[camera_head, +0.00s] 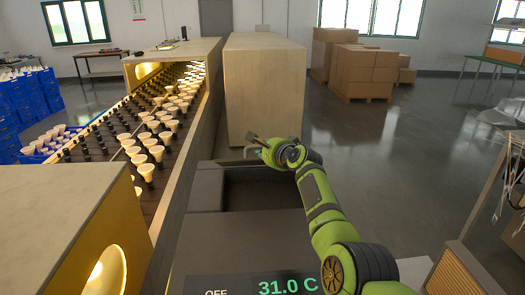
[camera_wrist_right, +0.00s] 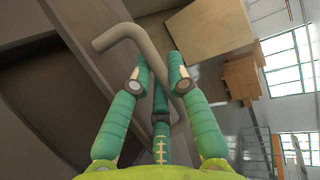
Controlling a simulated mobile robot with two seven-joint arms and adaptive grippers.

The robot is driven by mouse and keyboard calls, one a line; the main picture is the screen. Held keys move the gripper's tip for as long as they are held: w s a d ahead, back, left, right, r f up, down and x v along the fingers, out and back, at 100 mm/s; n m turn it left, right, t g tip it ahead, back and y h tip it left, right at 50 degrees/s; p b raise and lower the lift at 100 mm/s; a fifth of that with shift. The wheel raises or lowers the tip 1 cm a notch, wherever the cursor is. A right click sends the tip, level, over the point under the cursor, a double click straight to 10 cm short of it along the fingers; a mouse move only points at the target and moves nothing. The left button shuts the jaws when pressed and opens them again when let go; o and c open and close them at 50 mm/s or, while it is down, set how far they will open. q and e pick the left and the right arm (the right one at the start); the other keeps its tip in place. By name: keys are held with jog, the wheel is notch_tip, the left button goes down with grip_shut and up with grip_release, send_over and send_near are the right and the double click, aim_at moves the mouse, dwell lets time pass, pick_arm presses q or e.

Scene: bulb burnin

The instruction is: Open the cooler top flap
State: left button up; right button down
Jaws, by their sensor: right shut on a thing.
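The cooler (camera_head: 250,232) is a grey-brown box in the lower middle of the head view. Its front display reads OFF and 31.0 C. A dark recess (camera_head: 262,195) shows in its top, partly behind my right arm. A bent grey-brown bar handle (camera_head: 250,149) is at the far side of the cooler top; it also shows in the right wrist view (camera_wrist_right: 122,33). My right gripper (camera_head: 266,150) is shut on this handle, with its green fingers (camera_wrist_right: 160,85) around the bar. How far the flap is raised is hard to tell. My left gripper is not in view.
A long conveyor (camera_head: 165,125) with rows of bulbs runs along the cooler's left side. A tall pale cabinet (camera_head: 264,90) stands just beyond the cooler. Cardboard boxes (camera_head: 362,73) stand farther back. The floor to the right of the cabinet is open.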

jog(key=shift+r, duration=0.45)
jog(key=c, duration=1.4)
grip_release()
jog(key=shift+w, duration=0.1)
jog(key=shift+r, duration=0.1)
jog(key=shift+d, duration=0.1)
jog(key=shift+s+d, duration=0.2)
jog(key=shift+s, duration=0.4)
jog(key=v, duration=1)
jog(key=shift+s+f, duration=0.25)
jog(key=shift+s, duration=0.2)
jog(key=shift+d+f, duration=0.1)
